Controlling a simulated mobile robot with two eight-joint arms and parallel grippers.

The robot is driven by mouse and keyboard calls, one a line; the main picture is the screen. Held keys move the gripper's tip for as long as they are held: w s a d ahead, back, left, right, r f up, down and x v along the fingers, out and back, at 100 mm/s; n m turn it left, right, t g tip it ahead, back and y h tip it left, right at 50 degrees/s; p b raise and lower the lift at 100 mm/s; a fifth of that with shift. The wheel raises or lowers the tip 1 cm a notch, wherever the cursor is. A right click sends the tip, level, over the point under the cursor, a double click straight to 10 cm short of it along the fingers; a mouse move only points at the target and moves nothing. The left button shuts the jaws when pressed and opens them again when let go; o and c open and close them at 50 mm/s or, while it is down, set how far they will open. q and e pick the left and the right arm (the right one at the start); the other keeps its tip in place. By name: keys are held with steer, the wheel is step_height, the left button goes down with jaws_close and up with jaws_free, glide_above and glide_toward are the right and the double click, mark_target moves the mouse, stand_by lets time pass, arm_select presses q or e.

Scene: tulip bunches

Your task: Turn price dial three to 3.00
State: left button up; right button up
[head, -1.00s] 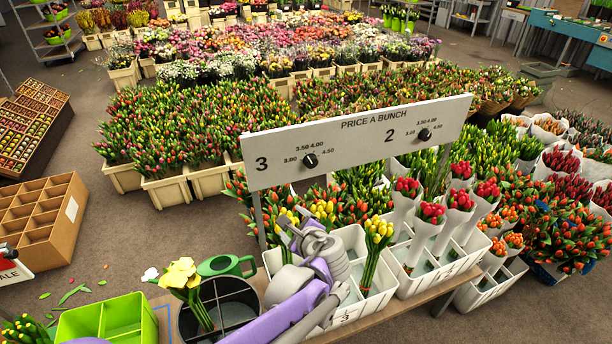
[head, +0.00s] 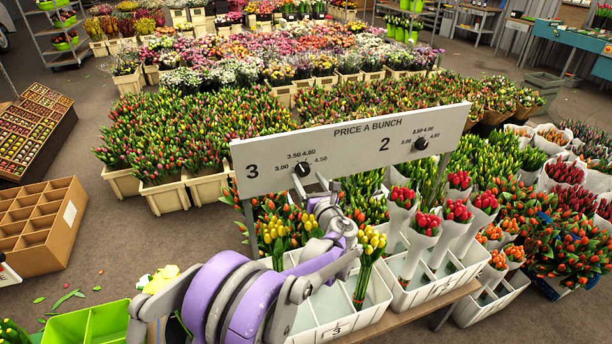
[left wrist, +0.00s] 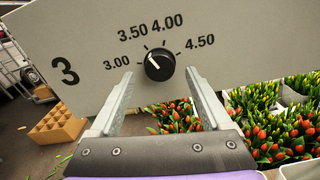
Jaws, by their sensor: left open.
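Price dial three (head: 302,169) is a round black knob on the left part of the white price board (head: 350,150), beside the figure 3. It also shows in the left wrist view (left wrist: 159,65), ringed by 3.00, 3.50, 4.00 and 4.50. Its white mark points to the upper left; its exact setting is hard to tell. My left gripper (head: 328,182) is just in front of and below the dial. My right gripper is out of view.
Dial two (head: 421,144) is farther right on the board. White crates (head: 340,328) with yellow tulips (head: 371,243) and wrapped red tulips (head: 426,223) stand below the board. A green crate (head: 95,325) is at the lower left.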

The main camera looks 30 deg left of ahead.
arm_select(q)
steer(key=shift+x, duration=1.05)
jaws_close()
steer(key=shift+n, duration=0.3)
steer(key=n, duration=0.3)
steer(key=shift+d+n, duration=0.1)
steer(key=shift+n, duration=0.3)
steer(key=n, duration=0.5)
steer(key=shift+b, duration=0.3)
steer(key=shift+n, duration=0.4)
